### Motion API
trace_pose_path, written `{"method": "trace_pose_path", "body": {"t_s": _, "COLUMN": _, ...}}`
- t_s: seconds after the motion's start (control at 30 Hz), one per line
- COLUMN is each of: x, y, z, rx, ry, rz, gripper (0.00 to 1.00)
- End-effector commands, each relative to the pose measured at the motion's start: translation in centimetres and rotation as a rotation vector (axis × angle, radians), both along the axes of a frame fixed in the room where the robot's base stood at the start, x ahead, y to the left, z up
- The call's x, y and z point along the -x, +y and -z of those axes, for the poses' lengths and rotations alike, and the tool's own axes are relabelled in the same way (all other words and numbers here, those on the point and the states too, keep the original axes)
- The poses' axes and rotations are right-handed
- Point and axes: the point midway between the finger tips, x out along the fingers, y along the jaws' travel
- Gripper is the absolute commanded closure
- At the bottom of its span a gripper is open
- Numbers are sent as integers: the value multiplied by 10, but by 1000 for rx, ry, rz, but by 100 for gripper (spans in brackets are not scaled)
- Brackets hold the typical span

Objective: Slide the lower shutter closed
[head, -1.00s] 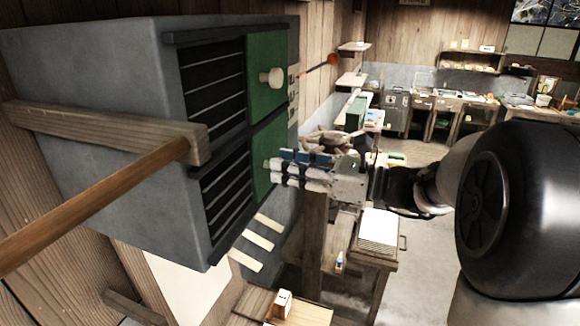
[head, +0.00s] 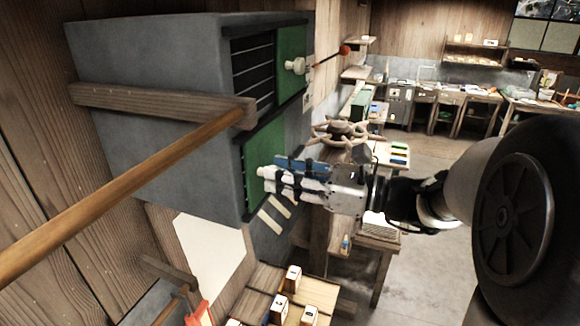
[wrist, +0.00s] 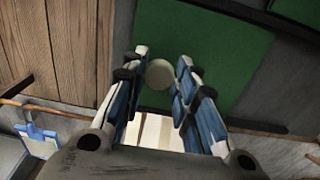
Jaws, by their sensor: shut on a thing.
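The lower shutter (head: 264,143) is a green panel on the grey box (head: 150,130), in the lower of two openings. It covers nearly all of that opening, with only a thin dark slatted strip (head: 247,178) at its left edge. My gripper (head: 266,178) is in front of it, with its fingers around its pale round knob. In the wrist view the knob (wrist: 160,74) sits between the fingertips (wrist: 164,68), against the green lower shutter (wrist: 228,55). The fingers hide the knob in the head view.
The upper shutter (head: 293,60), also green with a pale knob (head: 298,66), leaves dark slats (head: 252,72) showing at left. A wooden bar and pole (head: 160,100) cross in front of the box at left. A handwheel (head: 345,132) stands behind my gripper.

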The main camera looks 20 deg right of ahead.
Motion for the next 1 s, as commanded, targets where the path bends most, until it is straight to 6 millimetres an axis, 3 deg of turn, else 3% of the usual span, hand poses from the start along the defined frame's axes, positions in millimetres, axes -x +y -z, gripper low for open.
{"method": "trace_pose_path", "body": {"t_s": 0.2, "x": 14, "y": 10, "z": 0, "rx": -1, "ry": 0, "rz": -1, "gripper": 100}}
{"method": "trace_pose_path", "body": {"t_s": 0.53, "x": 15, "y": 11, "z": 0, "rx": -3, "ry": 2, "rz": -4, "gripper": 100}}
{"method": "trace_pose_path", "body": {"t_s": 0.57, "x": 15, "y": 11, "z": 0, "rx": -3, "ry": 2, "rz": -5, "gripper": 73}}
{"method": "trace_pose_path", "body": {"t_s": 0.87, "x": 15, "y": 11, "z": 0, "rx": -2, "ry": 1, "rz": -3, "gripper": 53}}
{"method": "trace_pose_path", "body": {"t_s": 1.0, "x": 14, "y": 11, "z": 0, "rx": -2, "ry": 1, "rz": -1, "gripper": 53}}
